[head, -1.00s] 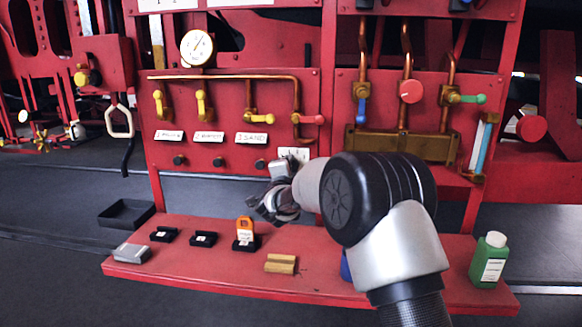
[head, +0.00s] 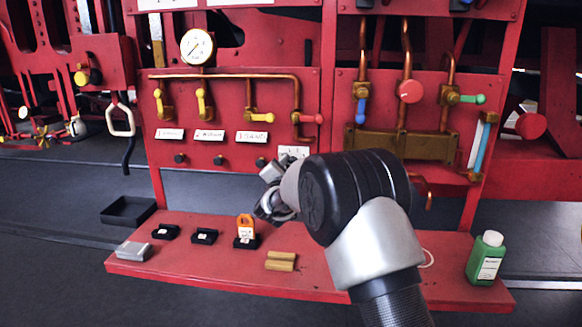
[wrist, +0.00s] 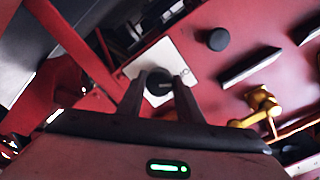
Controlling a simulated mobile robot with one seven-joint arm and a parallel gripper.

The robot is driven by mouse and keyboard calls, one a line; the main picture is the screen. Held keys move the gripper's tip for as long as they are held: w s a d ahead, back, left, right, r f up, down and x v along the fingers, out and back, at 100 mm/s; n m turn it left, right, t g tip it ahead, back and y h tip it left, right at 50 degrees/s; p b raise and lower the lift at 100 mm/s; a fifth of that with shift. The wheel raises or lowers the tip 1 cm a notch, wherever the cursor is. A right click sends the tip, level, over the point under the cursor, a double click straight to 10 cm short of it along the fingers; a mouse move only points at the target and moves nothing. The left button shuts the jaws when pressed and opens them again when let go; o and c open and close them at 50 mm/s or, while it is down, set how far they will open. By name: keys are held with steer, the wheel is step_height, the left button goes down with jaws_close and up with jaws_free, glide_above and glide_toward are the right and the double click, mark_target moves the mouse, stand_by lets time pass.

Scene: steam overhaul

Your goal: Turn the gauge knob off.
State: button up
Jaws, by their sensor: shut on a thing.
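In the wrist view my gripper (wrist: 158,90) has its two dark fingers on either side of a black knob (wrist: 158,82), closed on it. A white plate (wrist: 180,72) lies behind that knob on the red panel. In the head view my gripper (head: 266,206) is in front of the lower panel edge, and the held knob is hidden there. The white plate (head: 293,152) shows just above my wrist. Several other black knobs, such as the left one (head: 180,159), sit in a row below the labels. A round dial gauge (head: 197,47) is at the upper left.
Yellow valve handles (head: 202,103) and a red one (head: 311,118) are above the labels. The red shelf (head: 190,270) below holds small black holders, an orange tag (head: 245,225), a brass block (head: 281,261) and a green bottle (head: 486,258).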

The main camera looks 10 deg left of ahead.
stand_by(0.3)
steer(key=o, duration=1)
steer(key=shift+o, duration=0.2)
steer(key=s+a, duration=0.1)
steer(key=s, duration=1.6)
steer(key=shift+s+r, duration=0.2)
steer(key=s+d+r+n+g+y, duration=0.4)
steer(key=s+d+r+n+g, duration=0.15)
steer(key=s+d+r, duration=0.2)
steer(key=s+d+f+n+g+h, duration=0.1)
steer(key=s+d+f+g, duration=0.1)
steer(key=s+d, duration=0.55)
steer(key=s+d+f+n+g+h, duration=0.1)
steer(key=s+d+f+n+g, duration=0.2)
steer(key=s, duration=0.8)
steer(key=s+d+f+g+h, duration=0.1)
steer(key=s+d+f, duration=0.1)
steer(key=s+d, duration=0.55)
step_height(320, 180, up, 17)
steer(key=s+a+p, duration=0.1)
steer(key=p, duration=1.6)
steer(key=shift+s+a+r+p, duration=0.15)
steer(key=shift+s+a+p, duration=0.1)
steer(key=shift+p, duration=0.1)
